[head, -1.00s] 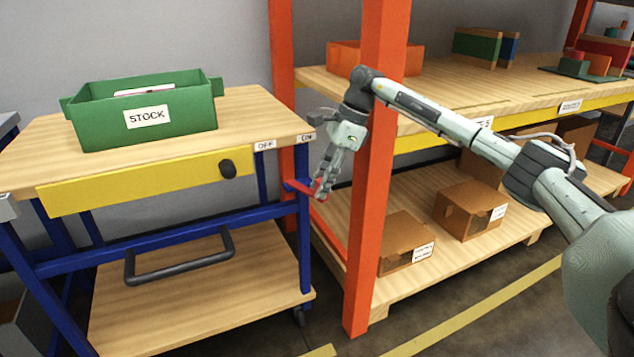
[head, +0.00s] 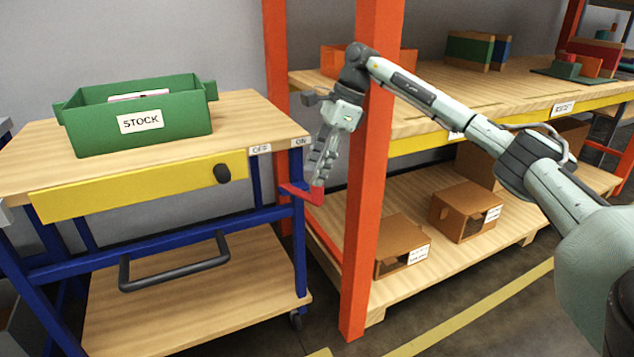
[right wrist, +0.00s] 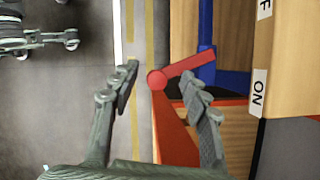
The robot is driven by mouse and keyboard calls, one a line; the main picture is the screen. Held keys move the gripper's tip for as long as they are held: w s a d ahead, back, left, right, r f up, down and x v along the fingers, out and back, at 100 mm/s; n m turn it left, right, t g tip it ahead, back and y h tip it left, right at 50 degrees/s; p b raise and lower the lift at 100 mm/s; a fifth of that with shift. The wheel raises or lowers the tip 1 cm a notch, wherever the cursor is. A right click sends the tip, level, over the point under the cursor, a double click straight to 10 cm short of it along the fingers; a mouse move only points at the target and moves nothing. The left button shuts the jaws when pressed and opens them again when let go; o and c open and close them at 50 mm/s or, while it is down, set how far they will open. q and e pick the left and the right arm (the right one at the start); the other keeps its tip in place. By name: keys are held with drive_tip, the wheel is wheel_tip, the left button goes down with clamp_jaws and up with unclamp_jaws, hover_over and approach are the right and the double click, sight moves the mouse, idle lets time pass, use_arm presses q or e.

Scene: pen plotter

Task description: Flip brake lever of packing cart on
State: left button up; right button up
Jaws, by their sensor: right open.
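The packing cart (head: 285,124) stands at the left, with a wooden top and blue frame. Its red brake lever (head: 303,193) sticks out at the right end, below the OFF label (head: 260,149) and ON label (head: 300,142). My right gripper (head: 318,183) points down at the lever's outer end, open. Contact cannot be told. My left gripper is not in view.
A green STOCK bin (head: 175,130) sits on the cart. An orange rack post (head: 362,230) stands close beside my right gripper, with my arm passing in front. Cardboard boxes (head: 467,211) lie on the lower rack shelf. Open floor lies in front.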

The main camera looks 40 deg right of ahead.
wheel_tip(320, 180, up, 5)
drive_tip(key=shift+r, duration=0.15)
idle(0.6)
